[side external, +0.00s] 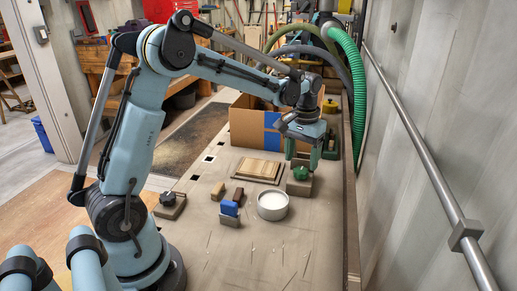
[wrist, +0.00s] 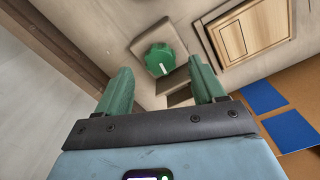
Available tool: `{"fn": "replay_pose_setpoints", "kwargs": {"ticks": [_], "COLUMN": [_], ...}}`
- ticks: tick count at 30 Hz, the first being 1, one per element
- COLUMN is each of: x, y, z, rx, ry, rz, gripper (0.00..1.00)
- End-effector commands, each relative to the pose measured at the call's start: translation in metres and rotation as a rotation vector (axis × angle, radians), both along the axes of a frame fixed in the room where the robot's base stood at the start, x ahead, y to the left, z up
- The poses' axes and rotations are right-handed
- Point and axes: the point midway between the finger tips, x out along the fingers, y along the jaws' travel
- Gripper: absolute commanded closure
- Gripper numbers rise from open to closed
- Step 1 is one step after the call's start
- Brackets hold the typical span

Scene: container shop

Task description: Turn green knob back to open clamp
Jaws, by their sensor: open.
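The green knob (side external: 301,173) sits on a grey block-like base (side external: 299,188) near the right edge of the table. In the wrist view the knob (wrist: 160,60) is a lobed green disc with a short white mark on its face. My gripper (side external: 304,157) points down just above the knob, with its green fingers apart. In the wrist view my gripper (wrist: 160,72) is open, one finger to the left and one to the right of the knob. I see no clear contact between the fingers and the knob. The clamp's jaws cannot be made out.
A wooden panel (side external: 258,168) lies left of the knob. A cardboard box (side external: 247,127) with blue tape stands behind. A wall with a metal rail (side external: 425,152) is at right.

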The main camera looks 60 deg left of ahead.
Motion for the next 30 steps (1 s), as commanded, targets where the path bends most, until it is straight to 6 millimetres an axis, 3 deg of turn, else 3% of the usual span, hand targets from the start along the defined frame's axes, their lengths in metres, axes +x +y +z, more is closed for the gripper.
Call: {"fn": "replay_pose_setpoints", "kwargs": {"ticks": [7, 19, 30], "x": [0.000, 0.000, 0.000], "y": [0.000, 0.000, 0.000], "z": [-0.029, -0.036, -0.035], "rx": [0.000, 0.000, 0.000], "ry": [0.000, 0.000, 0.000], "rz": [0.000, 0.000, 0.000], "gripper": [0.31, 0.31, 0.86]}}
